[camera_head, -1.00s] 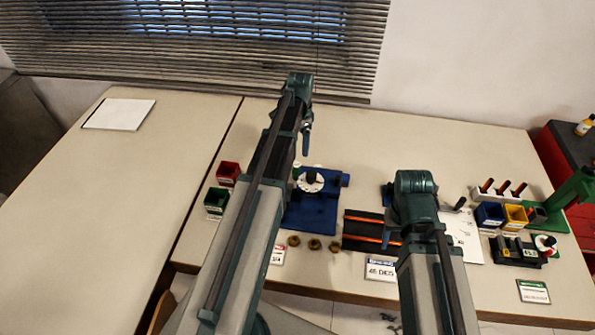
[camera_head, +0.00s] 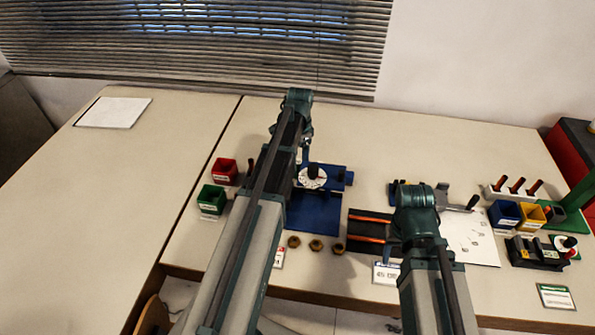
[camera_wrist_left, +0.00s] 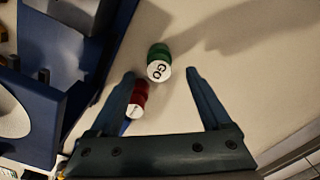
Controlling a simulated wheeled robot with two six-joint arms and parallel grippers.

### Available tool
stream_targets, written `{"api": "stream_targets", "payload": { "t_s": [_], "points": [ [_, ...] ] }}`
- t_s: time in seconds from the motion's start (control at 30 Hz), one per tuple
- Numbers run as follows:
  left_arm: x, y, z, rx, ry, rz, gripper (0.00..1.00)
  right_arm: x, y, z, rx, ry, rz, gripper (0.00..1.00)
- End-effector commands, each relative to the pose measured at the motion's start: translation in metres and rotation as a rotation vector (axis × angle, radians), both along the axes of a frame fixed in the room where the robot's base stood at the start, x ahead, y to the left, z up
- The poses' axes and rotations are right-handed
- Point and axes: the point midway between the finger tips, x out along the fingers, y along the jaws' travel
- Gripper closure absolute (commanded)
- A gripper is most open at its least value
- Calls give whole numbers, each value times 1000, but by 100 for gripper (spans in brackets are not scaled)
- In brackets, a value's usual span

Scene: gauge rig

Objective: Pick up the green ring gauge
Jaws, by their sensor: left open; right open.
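The green ring gauge (camera_wrist_left: 159,62) shows in the left wrist view as a short green cylinder with a white face marked "Go", on the pale tabletop. A red gauge (camera_wrist_left: 139,99) with a white face lies just below it, close to the left finger. My left gripper (camera_wrist_left: 160,72) is open, and the green gauge appears between the two fingertips, not gripped. In the head view my left gripper (camera_head: 306,150) hangs beside the blue fixture, and my arm hides the gauges. My right gripper (camera_head: 392,249) is open and partly hidden by its arm, near the orange-striped rails.
The blue fixture (camera_head: 313,215) with a white dial stands close to the left gripper. Red (camera_head: 225,171) and green (camera_head: 211,200) bins are left of my arm. Several brass nuts (camera_head: 316,246) lie in front. Blue and yellow bins (camera_head: 504,214) stand right. The back of the table is clear.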

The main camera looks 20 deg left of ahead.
Motion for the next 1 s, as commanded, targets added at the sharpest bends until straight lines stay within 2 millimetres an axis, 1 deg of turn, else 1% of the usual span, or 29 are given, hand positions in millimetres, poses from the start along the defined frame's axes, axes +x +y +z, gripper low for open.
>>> {"api": "stream_targets", "payload": {
  "t_s": [0.03, 0.2, 0.3, 0.4, 0.63, 0.67, 0.7, 0.77, 0.8, 0.87, 1.0],
  "points": [
    [-2, 1, -10, 0, 0, 1, 18, 0, 0, -10, 0, 0, 0, 48],
    [-8, 5, -32, 0, 0, 1, 18, 0, 0, -32, 0, 0, 0, 48],
    [-7, 5, -43, 0, 0, 0, 18, 0, 0, -43, 0, 0, 0, 48],
    [-6, 5, -47, 0, 0, 0, 18, 0, 0, -47, 0, 0, 0, 48],
    [-6, 5, -45, 0, 0, 0, 18, 0, 0, -45, 0, 0, 0, 48],
    [-6, 5, -45, 0, 0, 0, 22, 0, 0, -45, 0, 0, 0, 48],
    [-6, 5, -45, 0, 0, 0, 29, 0, 0, -45, 0, 0, 0, 48],
    [-6, 5, -45, 0, 0, 0, 40, 0, 0, -45, 0, 0, 0, 48],
    [-6, 5, -45, 0, 0, 0, 47, 0, 0, -45, 0, 0, 0, 48],
    [-6, 5, -45, 0, 0, 0, 58, 0, 0, -45, 0, 0, 0, 48],
    [-6, 5, -45, 0, 0, 0, 83, 0, 0, -45, 0, 0, 0, 48]
  ]
}}
